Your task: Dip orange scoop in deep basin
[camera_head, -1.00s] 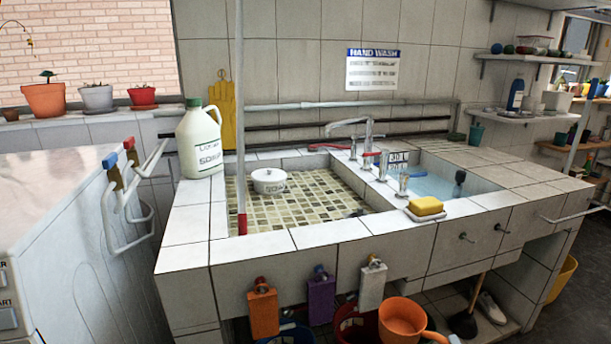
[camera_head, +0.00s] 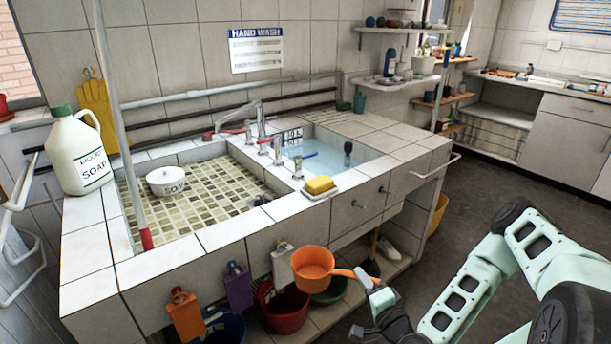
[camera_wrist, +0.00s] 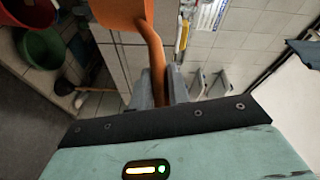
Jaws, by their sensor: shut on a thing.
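The orange scoop (camera_head: 313,268) is in front of the tiled sink, below the counter top, its handle toward my arm. My gripper (camera_head: 374,288) is shut on the end of its handle. In the wrist view, the orange handle (camera_wrist: 152,40) runs down between the fingers of my gripper (camera_wrist: 158,92), and the cup is cut off by the top edge. The right basin (camera_head: 345,163) holds blue water and has a dark upright thing in it; its depth is hard to tell.
A yellow sponge (camera_head: 319,185) lies on the counter's front rim by the right basin. Taps (camera_head: 262,145) stand between the basins. A pole (camera_head: 120,120) rises at the left basin. Buckets (camera_head: 283,307) stand below the sink. The floor to the right is open.

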